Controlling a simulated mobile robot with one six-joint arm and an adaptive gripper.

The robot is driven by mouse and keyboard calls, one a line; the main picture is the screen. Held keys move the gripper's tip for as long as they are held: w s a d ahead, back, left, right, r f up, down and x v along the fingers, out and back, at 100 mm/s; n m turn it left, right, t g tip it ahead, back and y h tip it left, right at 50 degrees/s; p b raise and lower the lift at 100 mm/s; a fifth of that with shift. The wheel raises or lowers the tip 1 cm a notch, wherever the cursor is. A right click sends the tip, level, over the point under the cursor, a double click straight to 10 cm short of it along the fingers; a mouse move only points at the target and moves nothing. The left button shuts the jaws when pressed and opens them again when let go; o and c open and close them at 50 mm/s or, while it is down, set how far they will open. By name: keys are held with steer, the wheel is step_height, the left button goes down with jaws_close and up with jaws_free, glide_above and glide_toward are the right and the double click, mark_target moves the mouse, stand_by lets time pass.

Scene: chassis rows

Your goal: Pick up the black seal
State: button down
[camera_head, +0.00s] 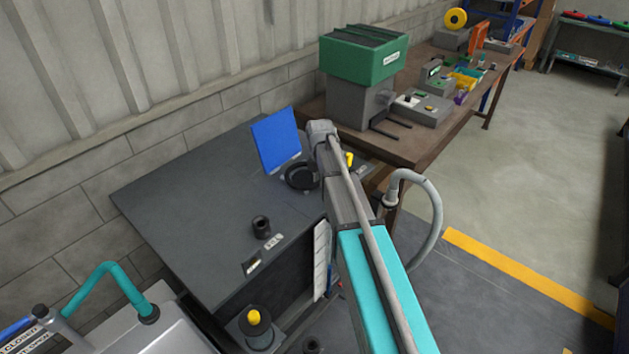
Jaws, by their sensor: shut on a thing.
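A round black ring (301,176), which looks like the black seal, shows at the right part of the grey worktop, just left of my arm. Its right side is close against the arm's outline, and I cannot tell whether anything touches it. A smaller black hollow cylinder (261,227) stands upright near the worktop's front edge. My arm reaches from the lower right up over the worktop, and its wrist end is beside the blue panel. My gripper's fingers are hidden behind the arm, so its grip does not show.
A blue panel (276,141) stands tilted behind the ring. A brown bench (408,147) with a green-topped machine (364,56) is at the back right. A yellow-topped part (256,328) is below the worktop's front edge. The left of the grey worktop (190,205) is clear.

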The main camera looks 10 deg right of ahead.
steer(key=shift+r+p, duration=1.2)
steer(key=shift+r, duration=0.2)
steer(key=s+r+p, duration=1)
steer(key=s, duration=0.4)
steer(key=shift+d, duration=0.1)
steer(key=shift+f, duration=0.15)
